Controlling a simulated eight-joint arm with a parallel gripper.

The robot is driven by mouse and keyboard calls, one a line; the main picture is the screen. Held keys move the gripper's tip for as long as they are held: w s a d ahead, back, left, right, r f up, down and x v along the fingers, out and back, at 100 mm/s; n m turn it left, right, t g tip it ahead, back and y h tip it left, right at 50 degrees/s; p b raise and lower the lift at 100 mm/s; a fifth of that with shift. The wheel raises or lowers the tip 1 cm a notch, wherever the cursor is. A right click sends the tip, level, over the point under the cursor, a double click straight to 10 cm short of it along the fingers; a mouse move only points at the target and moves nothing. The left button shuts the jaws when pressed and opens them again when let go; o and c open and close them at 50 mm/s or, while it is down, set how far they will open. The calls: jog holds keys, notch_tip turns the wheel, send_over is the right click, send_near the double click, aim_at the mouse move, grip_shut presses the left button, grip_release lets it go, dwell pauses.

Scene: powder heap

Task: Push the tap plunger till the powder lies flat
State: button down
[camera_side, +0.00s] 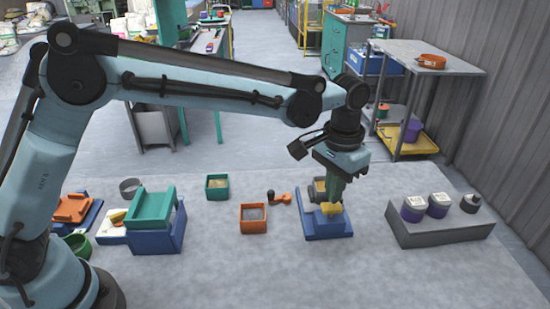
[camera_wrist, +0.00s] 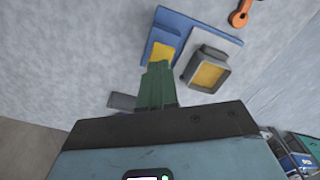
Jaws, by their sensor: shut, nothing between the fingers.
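A blue tapper base (camera_side: 327,228) stands on the floor mat under my gripper. A yellow pad, which looks like the tap plunger (camera_side: 331,209), sits on it; it also shows in the wrist view (camera_wrist: 162,51). A grey square-rimmed cup (camera_wrist: 190,70) holding yellow powder (camera_wrist: 208,74) stands on the base beside the plunger. From above I cannot tell whether the powder is flat. My gripper (camera_side: 333,202) is shut and empty, its green fingers pointing down at the plunger. The fingertips (camera_wrist: 158,66) overlap the plunger's edge in the wrist view; whether they touch it I cannot tell.
An orange-rimmed box (camera_side: 253,227), a green box (camera_side: 217,194) and an orange scoop-like tool (camera_side: 281,198) lie left of the base. A green-and-blue stand (camera_side: 155,238) is further left.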

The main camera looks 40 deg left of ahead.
jog(key=shift+f, duration=1.55)
jog(key=shift+r, duration=1.55)
jog(key=shift+f, duration=0.5)
jog(key=shift+f, duration=0.9)
jog(key=shift+r, duration=1.4)
